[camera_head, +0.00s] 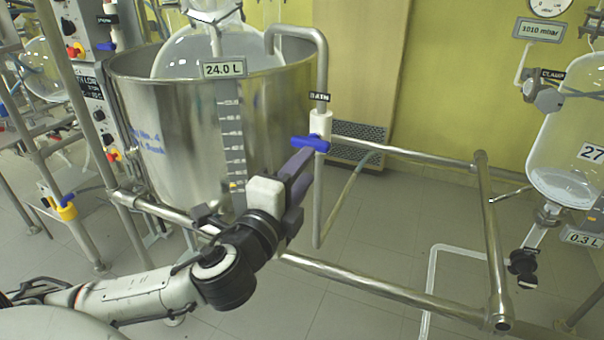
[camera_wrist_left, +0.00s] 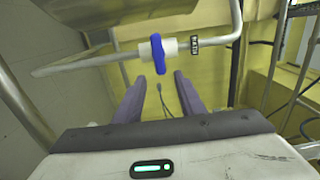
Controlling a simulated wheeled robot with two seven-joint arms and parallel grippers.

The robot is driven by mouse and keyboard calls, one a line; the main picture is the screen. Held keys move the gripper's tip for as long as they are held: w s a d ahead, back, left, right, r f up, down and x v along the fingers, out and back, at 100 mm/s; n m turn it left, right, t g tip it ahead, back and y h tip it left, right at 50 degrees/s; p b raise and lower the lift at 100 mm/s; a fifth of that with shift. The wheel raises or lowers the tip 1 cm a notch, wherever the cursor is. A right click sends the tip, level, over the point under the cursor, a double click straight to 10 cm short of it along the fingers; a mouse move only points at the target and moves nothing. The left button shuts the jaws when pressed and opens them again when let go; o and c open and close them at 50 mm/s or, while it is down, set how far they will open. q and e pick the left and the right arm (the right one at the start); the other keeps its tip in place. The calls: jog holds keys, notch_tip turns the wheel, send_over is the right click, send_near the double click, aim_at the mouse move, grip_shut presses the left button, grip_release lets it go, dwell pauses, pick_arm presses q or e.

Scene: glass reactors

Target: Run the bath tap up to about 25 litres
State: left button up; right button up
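The bath tap has a blue lever (camera_head: 310,143) on a white valve body, under a label reading BATH (camera_head: 319,97). The lever lies crosswise to its upright pipe. The steel bath vessel (camera_head: 180,125) stands behind, with a readout (camera_head: 225,69) showing 24.0 L above a level scale. My left gripper (camera_head: 306,160) is just below and in front of the lever. In the left wrist view the gripper (camera_wrist_left: 158,80) has its two purple fingers apart, with the blue lever (camera_wrist_left: 158,54) just beyond the fingertips, between their lines. Nothing is held. My right gripper is not in view.
A steel rail frame (camera_head: 390,290) runs in front of and right of the tap. A glass vessel (camera_head: 570,150) with a 0.3 L readout (camera_head: 584,238) stands at the right. A control panel (camera_head: 92,95) is at the left. The floor inside the frame looks mostly clear.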

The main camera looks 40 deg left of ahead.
pick_arm(q)
jog(key=shift+s, duration=0.25)
jog(key=shift+o, duration=0.4)
